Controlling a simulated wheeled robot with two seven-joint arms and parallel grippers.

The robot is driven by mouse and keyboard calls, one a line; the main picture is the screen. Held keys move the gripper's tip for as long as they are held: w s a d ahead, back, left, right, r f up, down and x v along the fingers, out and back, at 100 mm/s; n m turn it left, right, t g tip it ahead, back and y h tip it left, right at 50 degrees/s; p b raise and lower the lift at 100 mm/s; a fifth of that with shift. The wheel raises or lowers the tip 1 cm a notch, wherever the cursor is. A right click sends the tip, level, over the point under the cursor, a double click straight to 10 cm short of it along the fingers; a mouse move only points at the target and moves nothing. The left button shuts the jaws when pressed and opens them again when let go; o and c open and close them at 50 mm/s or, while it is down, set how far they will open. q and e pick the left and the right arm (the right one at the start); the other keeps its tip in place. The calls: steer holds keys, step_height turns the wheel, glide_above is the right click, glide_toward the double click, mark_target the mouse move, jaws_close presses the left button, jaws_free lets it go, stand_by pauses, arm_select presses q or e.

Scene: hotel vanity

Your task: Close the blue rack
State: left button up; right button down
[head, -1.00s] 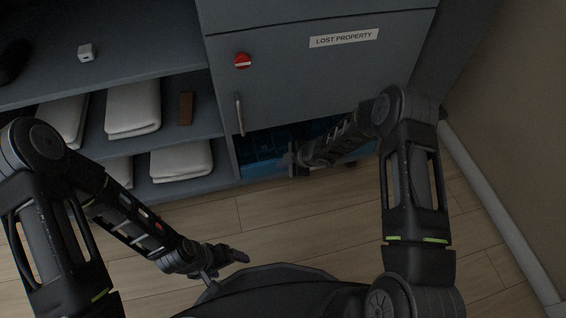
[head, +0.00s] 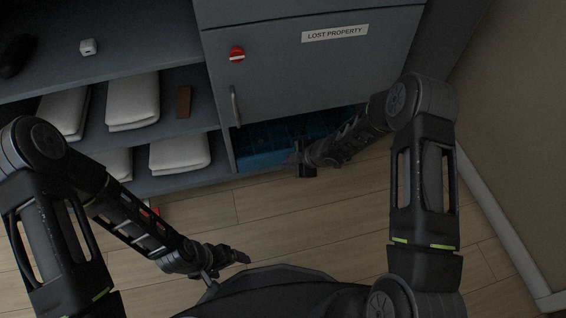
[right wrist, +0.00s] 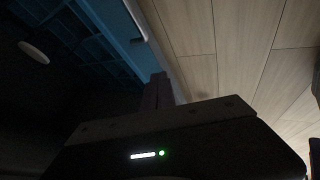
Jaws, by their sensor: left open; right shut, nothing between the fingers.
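The blue rack (head: 262,158) sits low in the grey cabinet, under the door marked LOST PROPERTY. Its gridded inside shows in shadow, and my right arm covers part of it. In the right wrist view the rack (right wrist: 85,35) fills the upper left, with a lighter blue edge beside the floor. My right gripper (head: 302,166) is at the rack's front edge, shut and empty; its fingers (right wrist: 158,90) point toward that edge. I cannot tell whether they touch it. My left gripper (head: 240,257) is open and empty, low above the floor near my base.
Folded white towels (head: 132,101) and a brown block (head: 184,101) lie on the left shelves. A wall stands at right.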

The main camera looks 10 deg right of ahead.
arm_select(q)
steer(key=shift+s+d+r+p, duration=0.15)
steer(key=shift+r+p, duration=0.15)
steer(key=shift+r, duration=0.15)
steer(key=shift+s+r+p, duration=0.1)
steer(key=shift+r+p, duration=0.2)
steer(key=shift+r, duration=0.15)
arm_select(e)
steer(key=v, duration=0.4)
steer(key=shift+s+d+r, duration=0.2)
steer(key=shift+r, duration=0.05)
